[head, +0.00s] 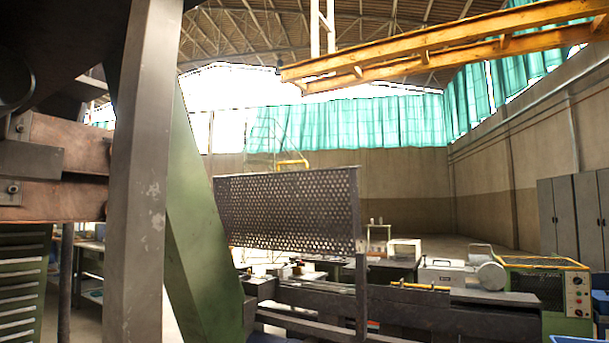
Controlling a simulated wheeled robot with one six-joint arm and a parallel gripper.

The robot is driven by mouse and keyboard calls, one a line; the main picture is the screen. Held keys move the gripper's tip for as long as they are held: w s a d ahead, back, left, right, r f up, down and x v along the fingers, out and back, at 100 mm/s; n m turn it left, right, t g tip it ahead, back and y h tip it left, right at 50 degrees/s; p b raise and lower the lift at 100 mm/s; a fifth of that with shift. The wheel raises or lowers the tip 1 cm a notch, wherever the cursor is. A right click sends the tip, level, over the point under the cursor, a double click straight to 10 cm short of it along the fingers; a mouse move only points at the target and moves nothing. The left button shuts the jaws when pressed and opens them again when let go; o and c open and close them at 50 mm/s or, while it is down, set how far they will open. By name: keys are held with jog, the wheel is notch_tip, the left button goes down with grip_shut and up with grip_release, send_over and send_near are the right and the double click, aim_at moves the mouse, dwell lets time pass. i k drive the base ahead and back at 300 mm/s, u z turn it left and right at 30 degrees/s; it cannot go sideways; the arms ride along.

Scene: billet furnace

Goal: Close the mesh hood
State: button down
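The mesh hood (288,212) is a dark perforated panel in the middle of the head view. It stands upright above the long dark machine bed (330,304), and its right edge meets a dark vertical post (361,290). Its left end meets the sloping green machine plate (200,230). Bright floor and low equipment show beneath its lower edge. I cannot tell from this view how its hinge is set. My gripper is not in view, so its state and any contact with the hood are hidden.
A thick grey column (143,180) blocks much of the left. A yellow overhead beam (430,50) crosses the upper right. A control box (577,294) with buttons stands at the right, with grey cabinets (558,215) behind. Open floor shows farther back.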

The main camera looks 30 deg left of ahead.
aim_at(352, 180)
jog(key=i, duration=1)
jog(key=u, duration=1.65)
